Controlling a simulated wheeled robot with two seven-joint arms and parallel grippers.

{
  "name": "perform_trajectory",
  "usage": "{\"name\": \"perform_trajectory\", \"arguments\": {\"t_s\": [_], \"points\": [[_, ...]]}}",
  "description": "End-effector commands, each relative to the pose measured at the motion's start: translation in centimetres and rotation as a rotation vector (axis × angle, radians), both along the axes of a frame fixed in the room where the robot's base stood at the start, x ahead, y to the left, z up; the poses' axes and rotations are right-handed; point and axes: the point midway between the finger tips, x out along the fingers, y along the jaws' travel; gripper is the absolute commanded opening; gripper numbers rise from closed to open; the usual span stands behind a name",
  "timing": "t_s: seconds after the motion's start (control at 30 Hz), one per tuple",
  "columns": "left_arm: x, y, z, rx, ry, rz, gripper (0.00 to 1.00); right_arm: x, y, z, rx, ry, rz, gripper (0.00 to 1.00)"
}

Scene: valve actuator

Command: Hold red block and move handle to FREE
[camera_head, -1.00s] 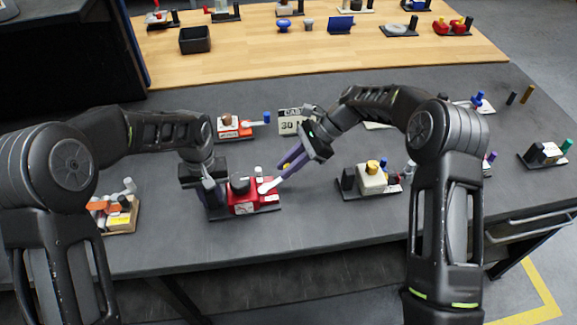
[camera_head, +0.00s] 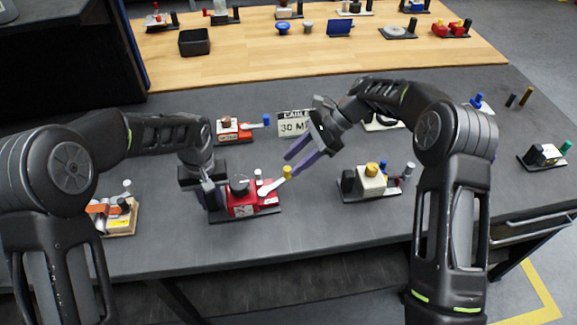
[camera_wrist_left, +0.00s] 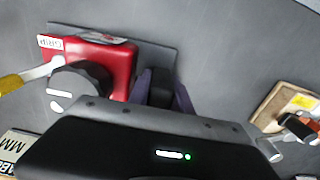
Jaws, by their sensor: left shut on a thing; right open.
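The red block (camera_head: 243,209) sits on a dark base plate on the grey table, with a black round knob on top; it also shows in the left wrist view (camera_wrist_left: 108,58). Its white handle (camera_head: 272,186) points up and right and ends in a yellow grip (camera_head: 287,172). A FREE mark is not readable. My left gripper (camera_head: 212,200) is shut on the black post (camera_wrist_left: 160,85) at the plate's left end, beside the red block. My right gripper (camera_head: 292,164) is open, its purple fingertips close to the yellow grip; I cannot tell whether they touch it.
A cream unit (camera_head: 371,183) stands to the right, an orange-red unit (camera_head: 233,131) behind. A white sign (camera_head: 294,124) stands behind my right gripper. A small unit on a wooden base (camera_head: 121,219) is at the left. The table's front strip is clear.

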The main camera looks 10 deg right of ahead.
Motion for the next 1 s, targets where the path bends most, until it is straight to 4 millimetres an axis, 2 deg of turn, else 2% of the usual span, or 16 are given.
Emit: {"name": "perform_trajectory", "arguments": {"t_s": [0.03,0.23,0.67,0.7,1.0], "points": [[-0.5,0.0,-0.6,0.002,0.014,0.0,0.0,0.1,-0.7,0.6,-0.001,-0.002,-0.001,0.41],[-0.5,0.0,-0.6,0.002,0.014,0.001,0.0,0.4,-2.5,2.4,0.0,-0.002,-0.001,0.41],[-0.5,0.0,-0.6,0.002,0.014,0.001,0.0,0.3,-2.7,2.7,0.0,0.0,0.0,0.41],[-0.5,0.0,-0.6,0.002,0.014,0.001,0.28,0.3,-2.7,2.7,0.0,0.0,0.0,0.41],[-0.2,0.0,-0.3,0.001,0.006,0.001,0.51,0.3,-2.7,2.8,0.0,0.0,0.0,0.41]]}}
